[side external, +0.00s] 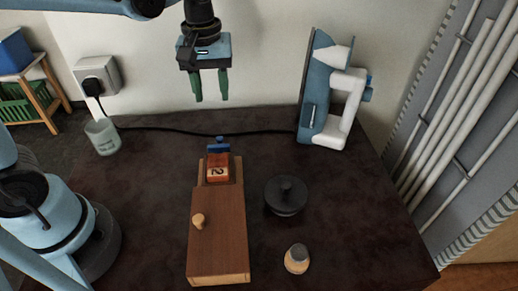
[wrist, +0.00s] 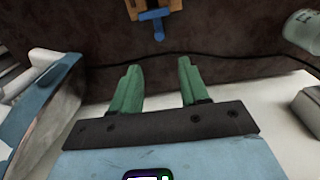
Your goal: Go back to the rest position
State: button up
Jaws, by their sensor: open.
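My gripper (side external: 211,86) hangs in the air near the back wall, above the far edge of the dark table. Its two green fingers point down and stand apart with nothing between them. In the wrist view my gripper (wrist: 160,78) also shows open and empty. A wooden box (side external: 219,235) with a round knob lies on the table, in front of and below my gripper. An orange block marked 2 (side external: 218,173) sits at the box's far end, with a blue piece (side external: 218,145) beyond it. The blue piece also shows in the wrist view (wrist: 155,22).
A blue and white device (side external: 325,95) stands at the table's back right. A dark lidded pot (side external: 286,195) and a small round jar (side external: 297,259) stand right of the box. A pale cup (side external: 103,136) is at the back left. A black cable (side external: 180,131) runs along the back.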

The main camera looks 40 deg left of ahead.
jog(key=s+a+f+m+t, duration=0.1)
jog(key=s+a+m+t, duration=0.1)
jog(key=s+m+t, duration=0.4)
jog(key=m+t, duration=0.1)
jog(key=m, duration=0.1)
jog(key=shift+s+m, duration=0.3)
jog(key=shift+s, duration=0.1)
